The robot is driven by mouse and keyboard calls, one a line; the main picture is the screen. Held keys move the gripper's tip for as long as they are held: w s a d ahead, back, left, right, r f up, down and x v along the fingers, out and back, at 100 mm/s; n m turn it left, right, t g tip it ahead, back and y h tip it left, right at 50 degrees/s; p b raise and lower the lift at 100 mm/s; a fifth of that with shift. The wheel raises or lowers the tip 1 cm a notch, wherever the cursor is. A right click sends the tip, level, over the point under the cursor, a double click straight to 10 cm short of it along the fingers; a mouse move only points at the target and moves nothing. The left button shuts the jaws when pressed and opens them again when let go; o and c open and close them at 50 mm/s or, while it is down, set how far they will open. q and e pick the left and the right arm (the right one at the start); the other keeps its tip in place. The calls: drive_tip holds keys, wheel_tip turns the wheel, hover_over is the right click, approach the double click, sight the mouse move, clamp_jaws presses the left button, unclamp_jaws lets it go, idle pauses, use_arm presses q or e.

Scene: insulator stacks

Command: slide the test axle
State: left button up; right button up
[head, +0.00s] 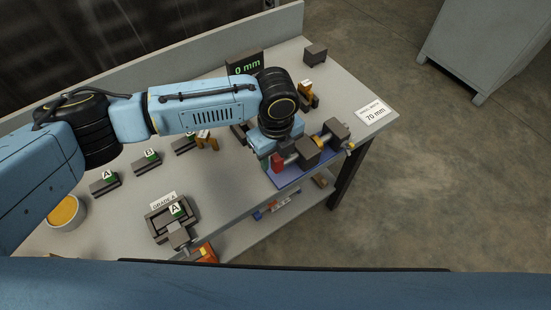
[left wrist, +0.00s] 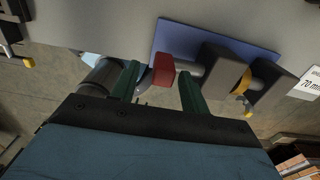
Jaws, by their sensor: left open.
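The test axle is a grey shaft (left wrist: 187,67) with a red end piece (left wrist: 163,70), running through dark grey blocks (left wrist: 217,70) on a blue plate (left wrist: 177,33). A yellow ring (left wrist: 243,80) sits around the shaft between the blocks. In the head view the red end piece (head: 277,163) shows at the left of the blue plate (head: 290,180). My left gripper (left wrist: 158,68) is open, its green fingers on either side of the red end piece in the wrist view. Whether they touch it I cannot tell. In the head view my wrist hides the fingertips. My right gripper is not in view.
A display reading "0 mm" (head: 246,66) stands behind my arm. A card reading "70 mm" (head: 374,113) lies at the table's right end. Labelled blocks A (head: 104,185) and B (head: 146,163), a fixture (head: 171,218) and a bowl (head: 64,213) stand to the left.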

use_arm(q)
wheel_tip(320, 180, up, 10)
drive_tip(key=shift+r+p, duration=0.2)
drive_tip(key=shift+p, duration=0.15)
idle(0.4)
